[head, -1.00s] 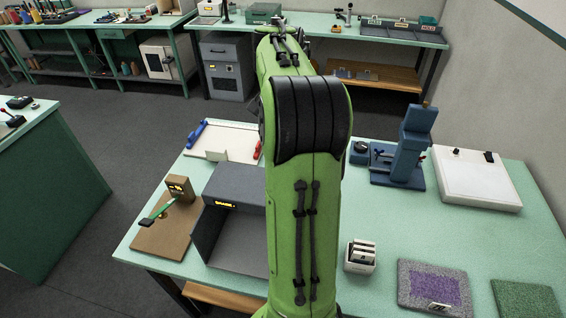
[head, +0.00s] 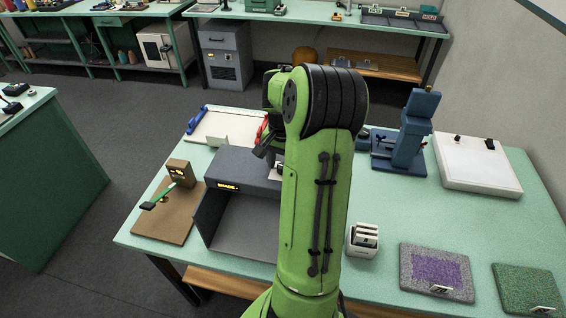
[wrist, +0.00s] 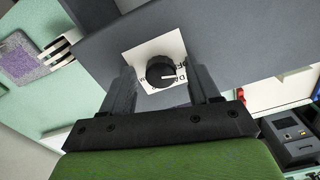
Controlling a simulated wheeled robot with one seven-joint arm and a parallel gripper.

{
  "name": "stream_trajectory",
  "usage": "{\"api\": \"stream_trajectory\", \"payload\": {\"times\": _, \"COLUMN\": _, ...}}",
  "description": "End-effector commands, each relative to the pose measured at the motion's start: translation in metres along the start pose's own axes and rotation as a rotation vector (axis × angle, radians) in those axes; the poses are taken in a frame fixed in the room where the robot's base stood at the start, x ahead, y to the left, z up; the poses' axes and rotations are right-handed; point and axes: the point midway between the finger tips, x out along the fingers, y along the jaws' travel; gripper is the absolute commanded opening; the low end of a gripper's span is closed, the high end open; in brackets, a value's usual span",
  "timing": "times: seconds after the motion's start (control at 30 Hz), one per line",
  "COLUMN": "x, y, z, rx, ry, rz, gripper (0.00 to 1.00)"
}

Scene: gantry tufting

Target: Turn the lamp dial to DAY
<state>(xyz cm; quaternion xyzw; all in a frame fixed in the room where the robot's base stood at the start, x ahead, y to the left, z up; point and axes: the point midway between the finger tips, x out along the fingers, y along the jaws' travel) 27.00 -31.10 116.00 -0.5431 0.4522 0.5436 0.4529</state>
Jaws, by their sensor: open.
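The lamp dial (wrist: 160,71) is a round black knob with a pale pointer mark, on a white label plate (wrist: 148,50) on top of a grey lamp box (head: 245,165). In the wrist view the pointer faces right; the plate's lettering is only partly readable. The box's amber display (head: 228,187) appears to read SHADE. My gripper (wrist: 163,72) is open, with one finger on each side of the dial in the picture. I cannot tell whether the fingers touch it. In the head view my arm hides most of the dial area.
A brown board with a green-lever device (head: 165,215) stands left of the lamp box. A card holder (head: 362,241), a purple-patterned tufted sample (head: 437,272), a blue press (head: 405,135) and a white panel (head: 475,163) are to the right. The table's right middle is clear.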

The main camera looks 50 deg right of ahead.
Motion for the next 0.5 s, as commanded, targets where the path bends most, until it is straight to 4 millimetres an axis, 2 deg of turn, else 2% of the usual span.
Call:
{"api": "stream_trajectory", "payload": {"times": 0.07, "x": -0.0004, "y": -0.0002, "z": 0.0001, "rx": -0.001, "ry": 0.000, "rz": 0.000, "gripper": 0.58}}
{"api": "stream_trajectory", "payload": {"times": 0.4, "x": -0.0008, "y": -0.0003, "z": 0.0000, "rx": -0.001, "ry": 0.000, "rz": 0.000, "gripper": 0.06}}
{"api": "stream_trajectory", "payload": {"times": 0.5, "x": -0.0008, "y": -0.0003, "z": -0.0001, "rx": 0.001, "ry": 0.001, "rz": 0.000, "gripper": 0.05}}
